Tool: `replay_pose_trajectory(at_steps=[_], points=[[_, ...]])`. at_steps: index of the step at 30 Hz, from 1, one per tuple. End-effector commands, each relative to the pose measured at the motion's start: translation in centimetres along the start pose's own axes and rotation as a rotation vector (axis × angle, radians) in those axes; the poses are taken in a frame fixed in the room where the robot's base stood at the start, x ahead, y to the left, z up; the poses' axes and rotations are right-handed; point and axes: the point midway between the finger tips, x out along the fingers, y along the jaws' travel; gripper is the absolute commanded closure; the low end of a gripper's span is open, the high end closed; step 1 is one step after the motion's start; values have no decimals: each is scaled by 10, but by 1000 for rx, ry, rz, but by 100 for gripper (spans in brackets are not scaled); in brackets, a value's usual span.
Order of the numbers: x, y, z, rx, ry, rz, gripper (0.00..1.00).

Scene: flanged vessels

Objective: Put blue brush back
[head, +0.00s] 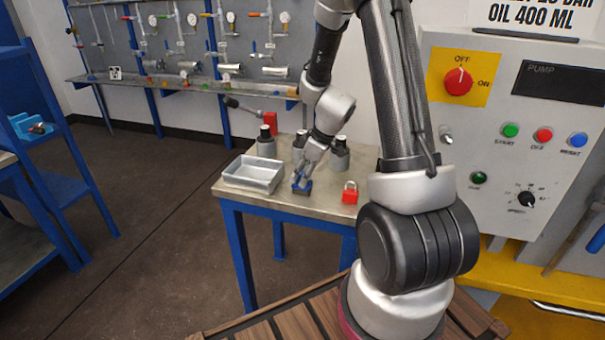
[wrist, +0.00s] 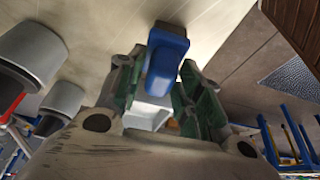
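The blue brush (head: 301,187) is at the front edge of the small table, left of the red padlock. In the wrist view its blue block (wrist: 166,62) sits between the fingertips, with a finger close against each side. My gripper (head: 304,176) points down over the table and appears shut on the brush. Its green-lined fingers (wrist: 163,75) show in the wrist view. I cannot tell whether the brush touches the tabletop. Its underside is hidden.
A metal tray (head: 253,174) stands left of the gripper on the table (head: 325,198). A red padlock (head: 350,193) is to the right. Grey flanged vessels (head: 266,144) stand behind. A control panel (head: 520,130) is at the right, and a blue shelf (head: 40,180) at the left.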

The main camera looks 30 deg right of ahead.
Motion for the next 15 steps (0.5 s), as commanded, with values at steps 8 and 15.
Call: replay_pose_trajectory(at_steps=[8, 15], points=[[0, 0, 0, 0, 0, 0, 54], [-22, 0, -2, 0, 3, 2, 54]])
